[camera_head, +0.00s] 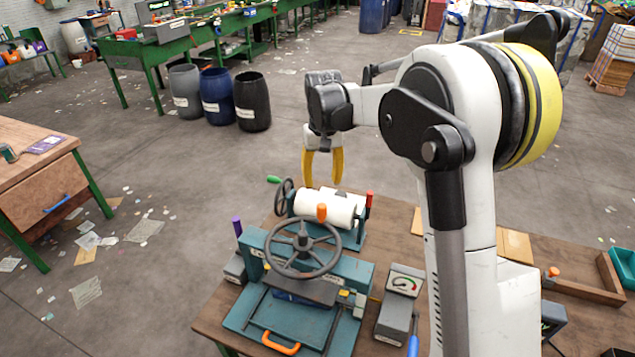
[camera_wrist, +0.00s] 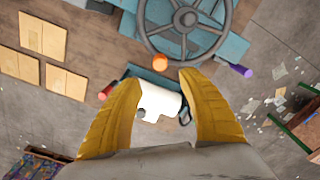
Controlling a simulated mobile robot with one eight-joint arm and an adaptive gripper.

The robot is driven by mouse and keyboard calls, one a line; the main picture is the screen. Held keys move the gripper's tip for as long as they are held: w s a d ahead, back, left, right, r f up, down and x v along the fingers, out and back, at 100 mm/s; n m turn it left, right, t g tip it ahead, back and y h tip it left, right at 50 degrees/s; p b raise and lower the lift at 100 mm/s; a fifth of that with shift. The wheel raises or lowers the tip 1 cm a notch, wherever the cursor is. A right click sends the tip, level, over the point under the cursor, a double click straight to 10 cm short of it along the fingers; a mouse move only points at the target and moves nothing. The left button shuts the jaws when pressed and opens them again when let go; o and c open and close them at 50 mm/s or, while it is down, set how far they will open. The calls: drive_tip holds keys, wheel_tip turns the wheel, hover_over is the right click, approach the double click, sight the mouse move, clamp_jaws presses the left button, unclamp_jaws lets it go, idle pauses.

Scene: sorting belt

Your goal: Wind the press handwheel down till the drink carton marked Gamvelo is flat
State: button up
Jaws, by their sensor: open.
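The press (camera_head: 300,290) is a teal frame on the wooden bench, with a dark spoked handwheel (camera_head: 303,248) on top and an orange knob (camera_head: 322,212) on its rim. The handwheel shows at the top of the wrist view (camera_wrist: 186,22), its orange knob near the rim's lower edge. A dark blue thing (camera_head: 300,297) shows partly under the press plate; I cannot read any marking on it or tell whether it is the Gamvelo carton. My gripper (camera_head: 322,168) has yellow fingers, open and empty, pointing down above and behind the white roller, apart from the handwheel.
A white roller machine (camera_head: 330,207) with its own small handwheel and a red-topped handle stands behind the press. A gauge box (camera_head: 401,290) stands right of it. A wooden tray (camera_head: 585,280) lies further right. Barrels (camera_head: 217,95) stand on the floor beyond.

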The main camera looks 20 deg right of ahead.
sight(322, 205)
drive_tip(key=shift+w+f, duration=0.2)
drive_tip(key=shift+f, duration=0.05)
wheel_tip(322, 205, down, 10)
drive_tip(key=shift+s+f+b, duration=0.15)
drive_tip(key=shift+f+b, duration=0.05)
drive_tip(key=shift+b, duration=0.1)
clamp_jaws()
